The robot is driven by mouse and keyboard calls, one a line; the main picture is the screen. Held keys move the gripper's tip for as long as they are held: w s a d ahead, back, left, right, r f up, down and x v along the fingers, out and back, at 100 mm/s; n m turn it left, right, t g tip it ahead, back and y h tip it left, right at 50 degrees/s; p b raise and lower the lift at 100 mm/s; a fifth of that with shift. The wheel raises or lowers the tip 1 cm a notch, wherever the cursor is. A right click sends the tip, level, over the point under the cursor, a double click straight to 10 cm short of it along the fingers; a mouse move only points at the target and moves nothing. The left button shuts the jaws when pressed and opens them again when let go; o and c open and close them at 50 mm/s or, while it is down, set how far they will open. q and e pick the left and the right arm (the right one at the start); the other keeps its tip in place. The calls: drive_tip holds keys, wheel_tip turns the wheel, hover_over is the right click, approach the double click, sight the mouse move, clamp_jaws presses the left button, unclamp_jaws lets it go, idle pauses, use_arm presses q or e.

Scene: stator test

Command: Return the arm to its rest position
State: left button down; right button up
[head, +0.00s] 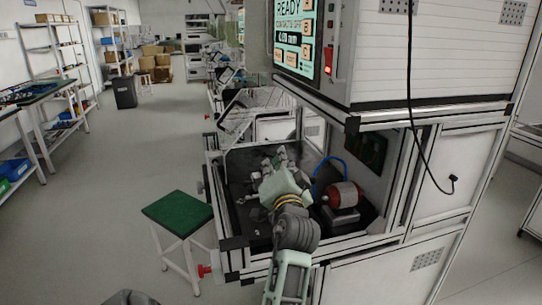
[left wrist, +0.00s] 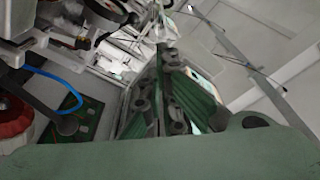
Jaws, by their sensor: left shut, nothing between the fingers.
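My left arm reaches up from the bottom of the head view into the open bay of the test station. My left gripper (head: 281,158) is at the far end of that arm, over the dark bay floor. It is shut and nothing shows between its fingers. The left wrist view shows its fingers (left wrist: 166,60) close together, pointing toward the ceiling and the frame of the station. My right gripper is not in view.
A red motor-like part (head: 345,194) on a grey block stands right of my arm in the bay, beside a blue cable (head: 325,165). The station's frame and screen (head: 295,38) rise above. A green stool (head: 178,212) stands left; the floor (head: 130,160) beyond is clear.

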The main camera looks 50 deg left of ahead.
use_arm(q)
drive_tip(key=shift+s+d, duration=0.3)
drive_tip(key=shift+d, duration=0.25)
